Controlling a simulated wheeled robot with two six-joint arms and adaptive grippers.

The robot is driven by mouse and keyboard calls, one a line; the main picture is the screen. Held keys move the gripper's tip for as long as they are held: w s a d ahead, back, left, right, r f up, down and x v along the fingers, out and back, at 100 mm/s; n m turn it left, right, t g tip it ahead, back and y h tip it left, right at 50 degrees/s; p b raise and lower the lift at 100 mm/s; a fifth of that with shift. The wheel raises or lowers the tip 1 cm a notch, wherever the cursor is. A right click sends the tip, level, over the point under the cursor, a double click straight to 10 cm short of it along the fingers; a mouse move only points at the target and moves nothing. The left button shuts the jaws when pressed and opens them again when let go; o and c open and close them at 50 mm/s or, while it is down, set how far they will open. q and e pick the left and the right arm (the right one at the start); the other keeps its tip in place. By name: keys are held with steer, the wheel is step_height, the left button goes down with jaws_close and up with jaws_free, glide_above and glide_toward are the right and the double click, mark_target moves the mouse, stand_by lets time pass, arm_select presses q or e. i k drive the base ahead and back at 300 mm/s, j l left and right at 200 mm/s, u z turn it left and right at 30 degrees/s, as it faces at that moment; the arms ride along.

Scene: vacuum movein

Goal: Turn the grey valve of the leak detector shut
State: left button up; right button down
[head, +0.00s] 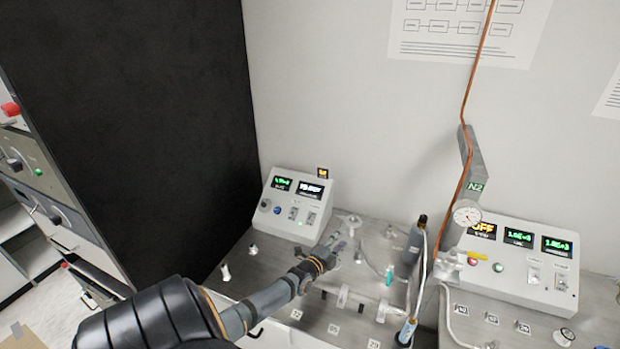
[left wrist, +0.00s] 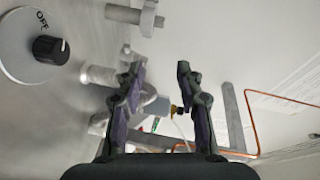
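My left gripper (head: 337,243) reaches in low over the steel bench, just right of the left control box (head: 295,203). In the left wrist view its two dark fingers (left wrist: 160,90) are apart, with nothing held between them. Pale grey fittings (left wrist: 100,75) show just left of the fingers, and another flanged fitting (left wrist: 135,16) shows above them. A round grey plate with a black knob (left wrist: 50,49) marked OFF is at the upper left. I cannot tell for sure which fitting is the grey valve; the arm and fingers cover part of this area. My right gripper is out of view.
A right control box (head: 520,262) with lit displays stands by the wall. A gauge (head: 467,213), a copper pipe (head: 466,110) and a dark cylinder (head: 414,243) rise from the bench. Hoses and fittings crowd the bench's middle. A black panel (head: 130,130) stands left.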

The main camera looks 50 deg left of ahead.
mark_target(390, 223)
steer(key=i+l+u, duration=0.4)
steer(key=i+l, duration=0.3)
